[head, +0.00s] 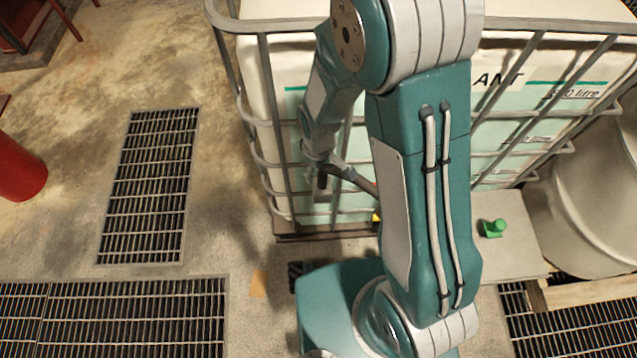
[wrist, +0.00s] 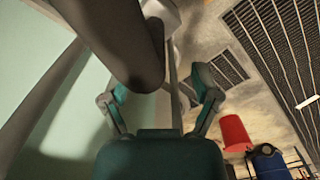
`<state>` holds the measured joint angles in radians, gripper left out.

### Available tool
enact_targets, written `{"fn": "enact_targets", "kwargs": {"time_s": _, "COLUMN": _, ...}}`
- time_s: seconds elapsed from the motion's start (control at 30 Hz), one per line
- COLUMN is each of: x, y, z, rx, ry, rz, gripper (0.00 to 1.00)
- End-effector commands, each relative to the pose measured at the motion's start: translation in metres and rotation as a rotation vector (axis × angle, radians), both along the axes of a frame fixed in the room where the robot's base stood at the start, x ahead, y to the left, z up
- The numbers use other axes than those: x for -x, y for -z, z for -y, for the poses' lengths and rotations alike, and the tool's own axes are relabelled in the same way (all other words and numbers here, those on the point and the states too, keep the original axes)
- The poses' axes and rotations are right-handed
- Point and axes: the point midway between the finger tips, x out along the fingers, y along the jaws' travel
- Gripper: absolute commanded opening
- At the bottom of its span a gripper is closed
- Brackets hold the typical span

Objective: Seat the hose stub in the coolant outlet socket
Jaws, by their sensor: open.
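My gripper (head: 323,182) hangs beside the caged white tank, left of my upper arm in the head view. In the wrist view my gripper (wrist: 162,100) has its teal fingers spread apart, with nothing clearly held between them. A thick dark tube (wrist: 125,45) passes close in front of the wrist camera and hides part of the space between the fingers. A dark tube (head: 360,181) also shows by the gripper in the head view. I cannot tell whether either is the hose stub. I cannot make out the coolant outlet socket; my arm covers part of the tank front.
The tank's metal cage (head: 268,90) stands close to my arm. A small green knobbed piece (head: 493,229) rests on a grey surface (head: 515,250) at right. Floor grates (head: 150,185) and open floor lie left, near a red drum (head: 18,168).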

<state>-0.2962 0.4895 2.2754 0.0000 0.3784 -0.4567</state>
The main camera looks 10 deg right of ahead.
Motion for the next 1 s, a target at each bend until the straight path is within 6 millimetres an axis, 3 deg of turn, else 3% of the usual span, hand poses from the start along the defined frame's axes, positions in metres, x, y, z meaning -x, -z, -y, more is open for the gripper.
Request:
{"fn": "enact_targets", "kwargs": {"time_s": 0.1, "x": 0.0001, "y": 0.0115, "z": 0.0026, "rx": -0.004, "ry": 0.002, "rz": -0.001, "gripper": 0.8}}
{"fn": "enact_targets", "kwargs": {"time_s": 0.37, "x": -0.0004, "y": 0.0145, "z": 0.0006, "rx": -0.002, "ry": 0.001, "rz": 0.002, "gripper": 0.8}}
{"fn": "enact_targets", "kwargs": {"time_s": 0.4, "x": -0.0005, "y": 0.0148, "z": -0.0001, "rx": -0.001, "ry": 0.001, "rz": 0.002, "gripper": 0.71}}
{"fn": "enact_targets", "kwargs": {"time_s": 0.57, "x": -0.0005, "y": 0.0146, "z": -0.0005, "rx": -0.001, "ry": 0.001, "rz": 0.002, "gripper": 0.0}}
{"fn": "enact_targets", "kwargs": {"time_s": 1.0, "x": -0.0019, "y": 0.012, "z": -0.0005, "rx": -0.002, "ry": 0.002, "rz": 0.005, "gripper": 0.0}}
